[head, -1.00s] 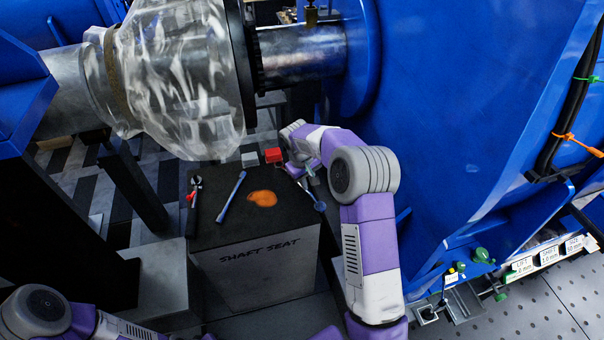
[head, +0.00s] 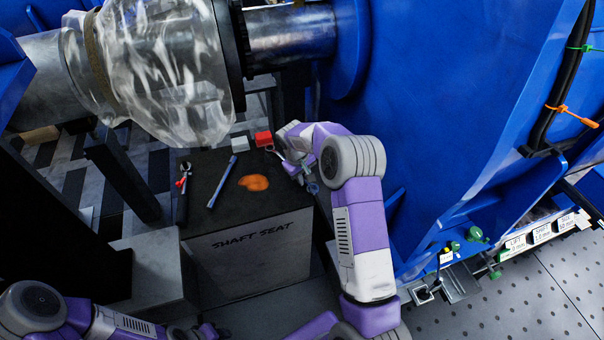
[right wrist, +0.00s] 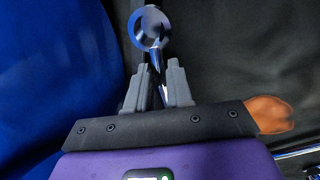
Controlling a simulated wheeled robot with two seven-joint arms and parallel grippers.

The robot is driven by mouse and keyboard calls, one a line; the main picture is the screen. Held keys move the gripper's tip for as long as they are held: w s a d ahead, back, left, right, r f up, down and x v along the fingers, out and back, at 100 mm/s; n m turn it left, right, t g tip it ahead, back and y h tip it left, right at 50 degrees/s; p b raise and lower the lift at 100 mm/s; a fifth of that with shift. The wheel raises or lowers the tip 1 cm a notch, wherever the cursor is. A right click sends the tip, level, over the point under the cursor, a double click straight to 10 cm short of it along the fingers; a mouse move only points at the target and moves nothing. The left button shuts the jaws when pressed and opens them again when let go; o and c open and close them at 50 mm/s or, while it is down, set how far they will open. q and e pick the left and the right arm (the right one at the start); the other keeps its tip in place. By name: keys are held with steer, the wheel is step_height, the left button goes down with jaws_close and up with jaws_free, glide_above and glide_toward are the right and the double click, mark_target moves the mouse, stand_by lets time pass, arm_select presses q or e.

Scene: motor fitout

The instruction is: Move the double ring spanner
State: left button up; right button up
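The double ring spanner (head: 313,187) lies at the right edge of the dark block marked SHAFT SEAT (head: 262,265); mostly its near ring shows in the head view. My right gripper (head: 303,172) is low over that edge, with the spanner beneath it. In the right wrist view the spanner's ring (right wrist: 151,28) stands out beyond the fingertips, and its shank runs between the two fingers of the right gripper (right wrist: 158,68). The fingers look apart, with a gap beside the shank. My left gripper (head: 205,332) is at the bottom edge, only partly seen.
On the block lie a long blue-grey spanner (head: 222,182), a red-handled tool (head: 183,182) and an orange patch (head: 254,183). A large blue housing (head: 450,120) rises close on the right.

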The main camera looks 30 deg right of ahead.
mark_target(292, 187)
jaws_close()
steer(key=shift+w+a+r, duration=0.1)
steer(key=shift+w+a, duration=0.05)
steer(key=shift+a, duration=1.05)
steer(key=shift+w+a, duration=0.1)
steer(key=shift+a, duration=1.05)
steer(key=shift+o, duration=2.1)
jaws_free()
